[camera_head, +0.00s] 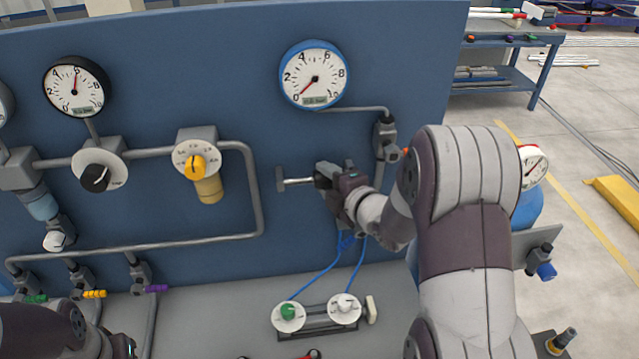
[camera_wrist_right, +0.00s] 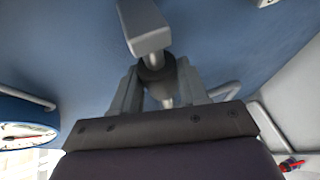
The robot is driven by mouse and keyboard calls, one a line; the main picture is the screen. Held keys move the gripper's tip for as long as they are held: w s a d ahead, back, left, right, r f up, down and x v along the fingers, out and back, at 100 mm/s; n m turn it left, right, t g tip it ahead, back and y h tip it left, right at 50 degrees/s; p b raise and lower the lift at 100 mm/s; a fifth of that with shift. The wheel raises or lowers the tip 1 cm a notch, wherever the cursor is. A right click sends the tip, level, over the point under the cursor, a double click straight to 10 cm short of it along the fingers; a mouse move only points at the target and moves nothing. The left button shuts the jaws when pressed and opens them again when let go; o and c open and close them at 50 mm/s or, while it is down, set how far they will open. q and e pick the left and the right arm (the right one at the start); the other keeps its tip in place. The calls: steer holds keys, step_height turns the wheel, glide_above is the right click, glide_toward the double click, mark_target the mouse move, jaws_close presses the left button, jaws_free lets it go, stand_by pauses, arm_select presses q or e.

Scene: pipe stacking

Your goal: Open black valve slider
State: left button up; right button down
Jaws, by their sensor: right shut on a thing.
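The valve slider is a light grey rod (camera_head: 299,181) with a flat grey end block (camera_head: 281,179), standing in front of the blue panel. In the right wrist view the end block (camera_wrist_right: 145,30) and a black collar (camera_wrist_right: 157,69) on the rod show. My right gripper (camera_head: 326,176) is at the rod's right end in the head view. Its fingers (camera_wrist_right: 155,85) are shut around the black collar. The gripper hides the right part of the slider in the head view. My left arm shows at the lower left; its fingers are out of the picture.
Gauges, such as the blue-rimmed one (camera_head: 314,75), a black knob (camera_head: 95,178), a yellow knob (camera_head: 196,167) and grey pipes (camera_head: 190,241) are on the panel. A two-knob unit (camera_head: 317,313) with blue hoses sits on the grey bench below.

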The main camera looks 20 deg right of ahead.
steer(key=shift+s+d, duration=0.1)
steer(key=shift+d, duration=0.2)
steer(key=shift+a, duration=0.2)
steer(key=c, duration=0.9)
jaws_free()
steer(key=shift+o, duration=1.2)
steer(key=shift+s, duration=0.1)
steer(key=shift+d, duration=0.25)
steer(key=shift+s, duration=0.2)
steer(key=b+v, duration=0.2)
steer(key=v, duration=1)
steer(key=shift+s, duration=0.2)
